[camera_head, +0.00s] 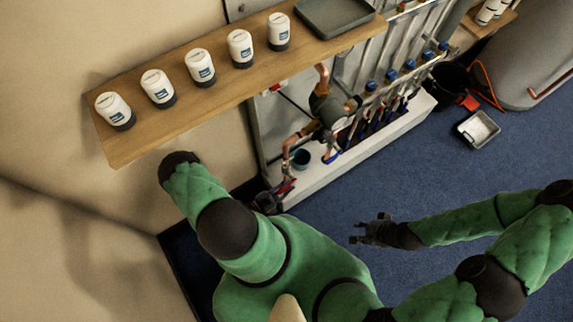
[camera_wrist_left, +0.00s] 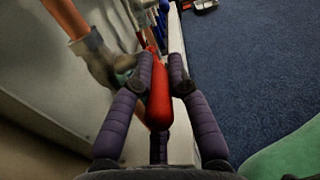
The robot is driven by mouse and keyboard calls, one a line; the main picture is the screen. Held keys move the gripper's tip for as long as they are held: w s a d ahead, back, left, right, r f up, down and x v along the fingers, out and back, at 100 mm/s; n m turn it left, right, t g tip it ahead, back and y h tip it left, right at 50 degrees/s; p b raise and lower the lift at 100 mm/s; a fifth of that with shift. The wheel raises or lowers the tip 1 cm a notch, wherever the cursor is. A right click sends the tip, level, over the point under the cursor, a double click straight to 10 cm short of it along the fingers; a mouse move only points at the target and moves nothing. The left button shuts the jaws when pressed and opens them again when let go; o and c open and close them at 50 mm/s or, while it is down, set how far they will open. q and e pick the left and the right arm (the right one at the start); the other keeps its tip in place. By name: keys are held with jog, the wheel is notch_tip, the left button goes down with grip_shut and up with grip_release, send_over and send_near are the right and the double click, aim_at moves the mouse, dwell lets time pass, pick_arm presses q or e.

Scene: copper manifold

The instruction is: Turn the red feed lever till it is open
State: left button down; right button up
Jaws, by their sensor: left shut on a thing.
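The red feed lever (camera_head: 285,187) is at the lower left end of the copper pipework in the head view. In the left wrist view its red handle (camera_wrist_left: 158,100) lies between the two purple-grey padded fingers. My left gripper (camera_wrist_left: 160,78) is shut on this handle. In the head view the left gripper (camera_head: 272,199) is small and dark at the lever, partly hidden behind my arm. My right gripper (camera_head: 368,229) is over the blue floor, away from the manifold, with its fingers apart and empty.
A wooden shelf (camera_head: 140,133) with several white jars (camera_head: 199,66) and a grey tray (camera_head: 335,14) overhangs the manifold. Blue valve knobs (camera_head: 391,75) line the pipes. A black bucket (camera_head: 449,80) and a small tray (camera_head: 478,130) stand at right. The blue floor (camera_head: 420,170) is mostly clear.

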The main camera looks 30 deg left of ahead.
pick_arm(q)
jog(key=shift+f, duration=0.1)
jog(key=shift+w+f+t+h, duration=0.1)
jog(key=shift+f+t+h, duration=0.2)
jog(key=shift+t, duration=0.4)
jog(key=shift+w+f+t+h, duration=0.1)
jog(key=shift+f+t+h, duration=0.15)
jog(key=shift+t, duration=0.45)
jog(key=shift+w+f+t+h, duration=0.1)
jog(key=shift+f+t+h, duration=0.3)
jog(key=shift+t, duration=0.8)
